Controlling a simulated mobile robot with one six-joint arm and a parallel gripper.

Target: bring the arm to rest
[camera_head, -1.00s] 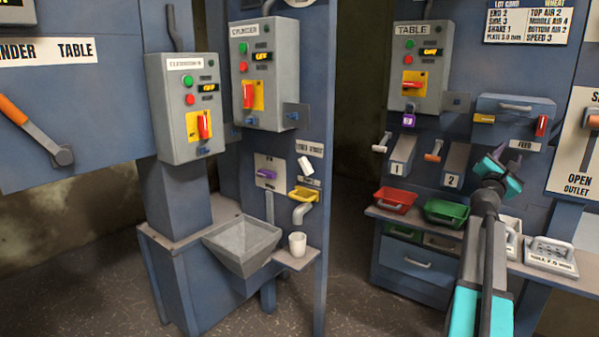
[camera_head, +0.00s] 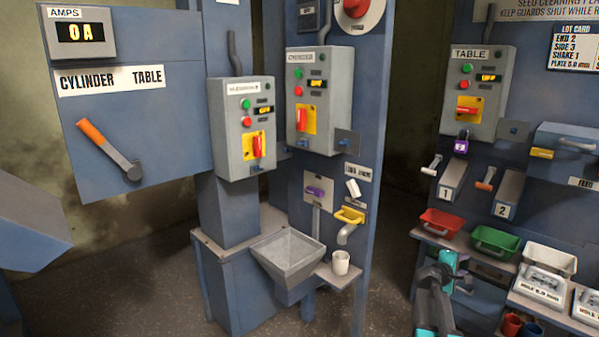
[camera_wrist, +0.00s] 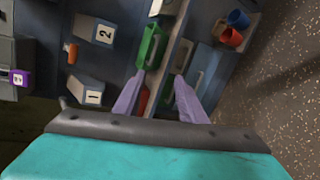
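My arm shows at the lower right of the head view, low in front of the bench with the trays. My gripper (camera_wrist: 160,78) shows in the wrist view with its two pale purple fingers spread apart and nothing held between them. It points toward the bench, with the green tray (camera_wrist: 152,48) just beyond the left finger and the red tray (camera_wrist: 144,101) partly hidden between the fingers. In the head view the fingertips are too small and hidden to make out.
The red tray (camera_head: 440,222), green tray (camera_head: 495,241) and white tray (camera_head: 549,259) line the bench. A grey hopper (camera_head: 287,252) and white cup (camera_head: 340,262) are to the left. Dark floor lies between the machines.

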